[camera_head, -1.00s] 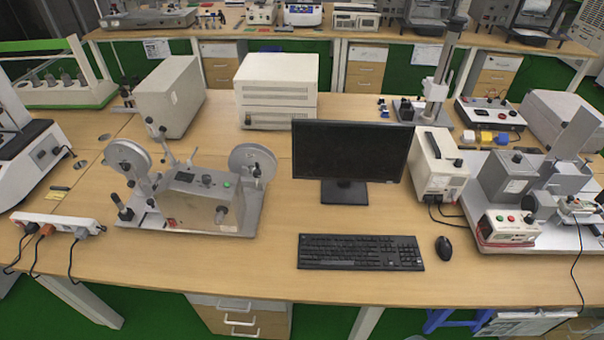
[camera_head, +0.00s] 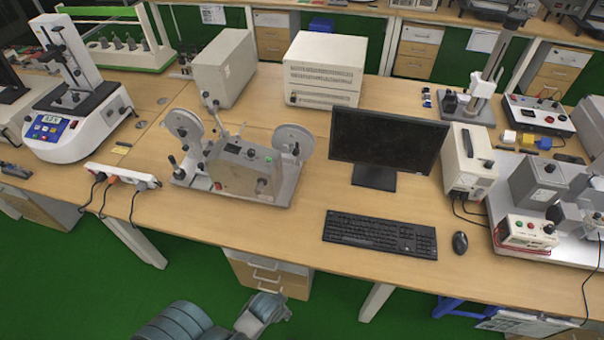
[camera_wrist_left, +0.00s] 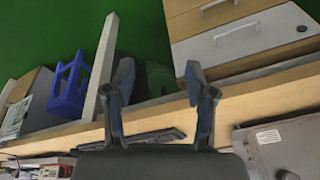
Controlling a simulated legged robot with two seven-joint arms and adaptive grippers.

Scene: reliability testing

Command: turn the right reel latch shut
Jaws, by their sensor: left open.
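The reel machine (camera_head: 239,172) stands on the bench left of the monitor, with a left reel (camera_head: 184,131) and a right reel (camera_head: 293,139). A small dark latch (camera_head: 297,149) shows at the right reel's hub; its turn angle is too small to tell. My left gripper (camera_wrist_left: 156,78) is open and empty in the left wrist view, near the bench's front edge. In the head view only part of my left arm shows at the bottom, below the bench front and well apart from the reels. My right gripper is in neither view.
A monitor (camera_head: 386,141), keyboard (camera_head: 379,234) and mouse (camera_head: 460,243) lie right of the machine. A power strip (camera_head: 122,175) with cables lies to its left. White cabinets (camera_head: 325,69) stand behind. Bare bench lies in front of the machine, above drawers (camera_head: 268,277).

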